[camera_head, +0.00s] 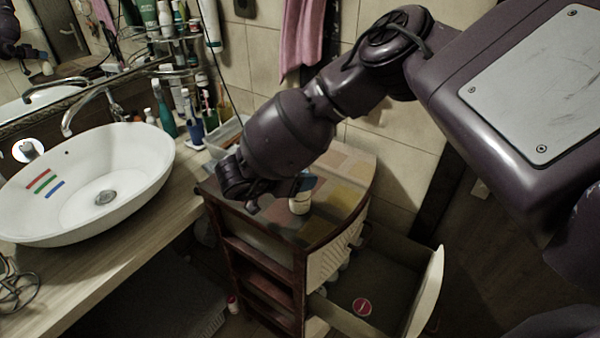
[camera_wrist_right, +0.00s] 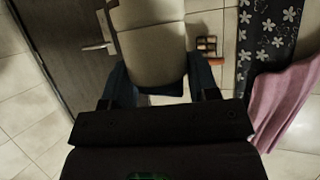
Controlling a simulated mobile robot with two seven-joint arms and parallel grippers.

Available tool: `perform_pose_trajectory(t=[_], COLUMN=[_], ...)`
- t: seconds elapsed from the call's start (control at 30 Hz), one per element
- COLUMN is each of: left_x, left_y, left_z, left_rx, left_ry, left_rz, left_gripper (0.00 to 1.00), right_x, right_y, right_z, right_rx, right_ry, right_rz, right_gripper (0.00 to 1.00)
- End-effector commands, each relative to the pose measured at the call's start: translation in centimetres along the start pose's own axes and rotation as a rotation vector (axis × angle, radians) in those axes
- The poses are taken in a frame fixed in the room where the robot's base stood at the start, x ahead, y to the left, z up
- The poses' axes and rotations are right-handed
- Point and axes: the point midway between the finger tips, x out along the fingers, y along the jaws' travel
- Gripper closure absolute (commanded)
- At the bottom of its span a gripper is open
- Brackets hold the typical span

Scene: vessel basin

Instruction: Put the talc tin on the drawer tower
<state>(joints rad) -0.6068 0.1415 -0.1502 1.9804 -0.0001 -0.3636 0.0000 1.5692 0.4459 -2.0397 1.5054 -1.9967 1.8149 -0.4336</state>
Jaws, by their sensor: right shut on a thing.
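The drawer tower (camera_head: 338,180) is a dark wooden unit with a patchwork-patterned top, right of the basin. My right gripper (camera_head: 299,187) is over that top, shut on the pale talc tin (camera_head: 299,205). The tin looks upright, with its upper part hidden by the gripper. I cannot tell whether its base touches the top. In the right wrist view the tin (camera_wrist_right: 152,45) shows large and cream between the two fingers (camera_wrist_right: 158,88). My left gripper is not in view.
A white basin (camera_head: 130,165) stands on the wooden counter (camera_head: 185,190) to the left, with bottles and a blue cup (camera_head: 195,132) behind. A drawer (camera_head: 428,290) stands open on the tower's right side. A pink towel (camera_head: 301,40) hangs behind.

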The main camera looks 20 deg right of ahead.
Motion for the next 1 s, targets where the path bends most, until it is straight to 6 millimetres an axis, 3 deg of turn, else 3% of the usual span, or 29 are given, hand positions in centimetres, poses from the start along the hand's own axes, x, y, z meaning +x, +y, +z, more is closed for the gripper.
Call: perform_pose_trajectory(t=[0.33, 0.37, 0.5, 0.87, 1.0], left_x=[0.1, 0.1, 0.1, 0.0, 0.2], left_y=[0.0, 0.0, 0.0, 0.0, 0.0], left_z=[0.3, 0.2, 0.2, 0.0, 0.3], left_rx=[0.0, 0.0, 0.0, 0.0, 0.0], left_ry=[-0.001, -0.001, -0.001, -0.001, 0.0], left_rz=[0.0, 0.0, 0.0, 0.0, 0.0], left_gripper=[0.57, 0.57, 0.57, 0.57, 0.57], right_x=[0.1, 0.1, 0.1, 0.0, -1.5], right_y=[0.0, 0.0, 0.0, 0.0, -0.1], right_z=[0.2, 0.2, 0.2, -0.1, 0.0], right_rx=[0.001, 0.0, 0.0, 0.0, 0.0], right_ry=[0.001, 0.0, 0.0, 0.0, 0.001], right_rz=[-0.001, 0.0, 0.0, 0.0, -0.003], right_gripper=[0.9, 0.43, 0.21, 0.2, 0.2])
